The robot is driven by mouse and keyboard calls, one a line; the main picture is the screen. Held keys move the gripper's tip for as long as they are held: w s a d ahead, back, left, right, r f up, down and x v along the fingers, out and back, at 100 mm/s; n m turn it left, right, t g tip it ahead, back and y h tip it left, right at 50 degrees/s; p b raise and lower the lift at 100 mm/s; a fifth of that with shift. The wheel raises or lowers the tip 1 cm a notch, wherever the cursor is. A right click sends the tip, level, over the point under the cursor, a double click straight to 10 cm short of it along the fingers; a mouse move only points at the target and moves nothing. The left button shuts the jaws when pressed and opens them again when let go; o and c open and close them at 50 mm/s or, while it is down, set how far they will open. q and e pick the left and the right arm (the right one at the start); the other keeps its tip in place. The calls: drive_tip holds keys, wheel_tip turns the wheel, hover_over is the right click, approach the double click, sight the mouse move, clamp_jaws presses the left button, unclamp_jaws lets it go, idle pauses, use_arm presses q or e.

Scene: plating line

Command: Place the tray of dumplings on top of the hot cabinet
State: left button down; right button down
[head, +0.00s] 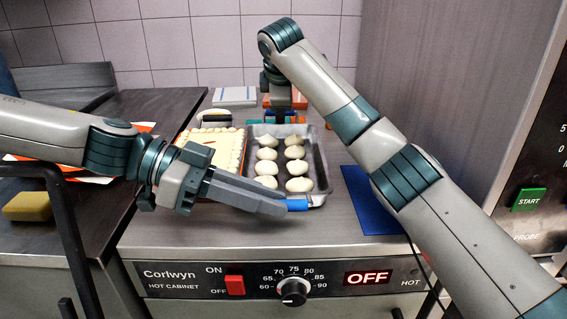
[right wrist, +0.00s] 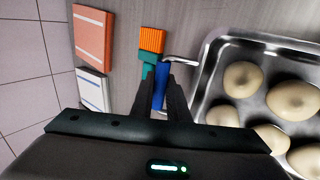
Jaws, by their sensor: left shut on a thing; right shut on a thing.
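The metal tray (head: 322,170) holds several pale dumplings and is over the top of the hot cabinet (head: 180,236); I cannot tell if it rests there or hangs just above. My left gripper (head: 290,207) is shut on the tray's near handle, whose blue grip (head: 298,205) shows at the fingertips. My right gripper (head: 284,112) is at the tray's far side, partly hidden by its own arm. In the right wrist view my right gripper (right wrist: 161,95) is shut on the far handle's blue grip (right wrist: 159,84), and the tray (right wrist: 208,70) lies to the right.
A large pastry-edged pie (head: 212,147) is close against the tray's left. A blue mat (head: 368,200) lies to its right. Behind are an orange-headed brush (right wrist: 152,40) and folded orange (right wrist: 92,38) and white (right wrist: 92,90) cloths. A yellow sponge (head: 27,207) is at far left.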

use_arm(q)
drive_tip(key=shift+f, duration=0.2)
use_arm(e)
drive_tip(key=shift+s+f, duration=0.1)
drive_tip(key=shift+f, duration=0.45)
use_arm(q)
drive_tip(key=c, duration=1.9)
unclamp_jaws()
use_arm(e)
drive_tip(key=c, duration=1.9)
unclamp_jaws()
use_arm(q)
drive_tip(key=shift+o, duration=0.9)
drive_tip(key=shift+f, duration=0.1)
use_arm(e)
drive_tip(key=shift+o, duration=0.9)
drive_tip(key=shift+f, duration=0.15)
use_arm(q)
drive_tip(key=shift+w+d+f, duration=0.1)
drive_tip(key=shift+w, duration=0.1)
use_arm(e)
drive_tip(key=shift+w+d, duration=0.15)
drive_tip(key=shift+w, duration=0.1)
